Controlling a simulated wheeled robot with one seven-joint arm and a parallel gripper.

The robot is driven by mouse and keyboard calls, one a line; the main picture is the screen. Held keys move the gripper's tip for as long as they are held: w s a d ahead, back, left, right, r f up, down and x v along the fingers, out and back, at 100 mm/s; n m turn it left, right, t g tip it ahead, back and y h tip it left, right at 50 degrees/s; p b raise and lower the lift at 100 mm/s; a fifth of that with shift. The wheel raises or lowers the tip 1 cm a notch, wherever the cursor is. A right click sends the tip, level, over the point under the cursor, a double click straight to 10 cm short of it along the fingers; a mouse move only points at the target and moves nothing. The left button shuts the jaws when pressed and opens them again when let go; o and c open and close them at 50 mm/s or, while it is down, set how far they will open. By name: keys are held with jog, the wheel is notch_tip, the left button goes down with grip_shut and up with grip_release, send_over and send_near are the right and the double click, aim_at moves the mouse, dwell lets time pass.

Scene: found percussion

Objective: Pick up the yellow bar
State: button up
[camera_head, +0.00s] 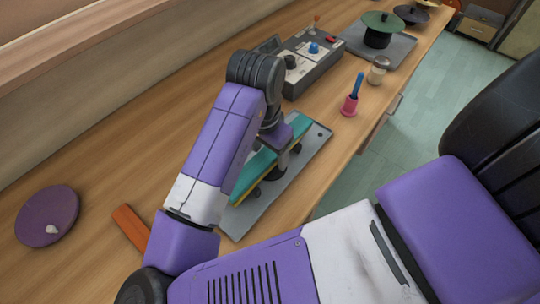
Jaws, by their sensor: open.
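A yellow bar (246,190) shows only as a thin strip along the lower side of a teal bar (262,163), above a grey plate (246,218) on the bench. My purple arm crosses over this spot and hides much of the bars. My gripper (276,168) is over the plate at the bars, pointing down, with its jaws open. I cannot tell whether the jaws touch the yellow bar.
A grey control box (312,66) stands just behind the plate. A pink bell with a blue handle (351,98) and a small shaker (378,70) stand near the right edge. A green cymbal (382,22) is farther back. A purple disc (47,216) and orange block (130,228) lie left.

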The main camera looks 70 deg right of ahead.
jog(key=shift+f, duration=0.2)
grip_shut()
jog(key=shift+r, duration=0.15)
